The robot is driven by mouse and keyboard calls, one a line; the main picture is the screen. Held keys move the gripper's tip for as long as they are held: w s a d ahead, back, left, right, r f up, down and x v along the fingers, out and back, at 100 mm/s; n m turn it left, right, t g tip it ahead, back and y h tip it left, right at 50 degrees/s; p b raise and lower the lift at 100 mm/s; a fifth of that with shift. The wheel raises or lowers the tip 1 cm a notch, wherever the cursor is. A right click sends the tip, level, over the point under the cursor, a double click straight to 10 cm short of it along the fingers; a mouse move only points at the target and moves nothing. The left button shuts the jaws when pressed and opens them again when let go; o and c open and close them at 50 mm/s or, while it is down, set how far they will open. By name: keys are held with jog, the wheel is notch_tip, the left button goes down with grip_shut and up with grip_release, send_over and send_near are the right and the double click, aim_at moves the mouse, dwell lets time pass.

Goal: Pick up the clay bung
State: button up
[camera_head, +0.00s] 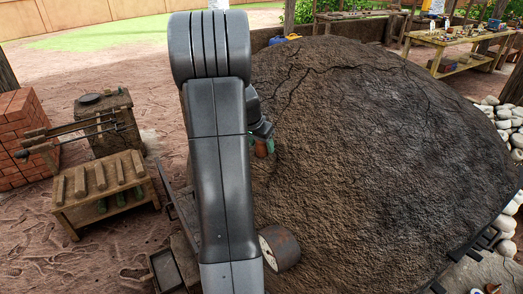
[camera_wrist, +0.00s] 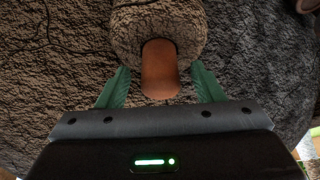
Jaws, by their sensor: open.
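The clay bung (camera_wrist: 160,75) is a smooth orange-brown cylinder in the wrist view. It sticks out of a rough round clay collar (camera_wrist: 128,32) on the cracked dark mud kiln (camera_head: 390,130). My gripper (camera_wrist: 160,66) is open, with one green finger on each side of the bung and a visible gap on both sides. In the head view, the green fingers of my gripper (camera_head: 262,144) show at the kiln's left flank, with a small orange-brown bit of the bung between them. My arm hides much of that side.
A wooden bench (camera_head: 105,195), a stump-like block (camera_head: 104,120) and a red brick stack (camera_head: 20,125) stand at left. White stones (camera_head: 503,120) edge the right. Bare ground lies front left.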

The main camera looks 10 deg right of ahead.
jog(key=shift+x, duration=0.95)
jog(key=shift+w, duration=0.1)
jog(key=c, duration=1.2)
jog(key=shift+r, duration=0.1)
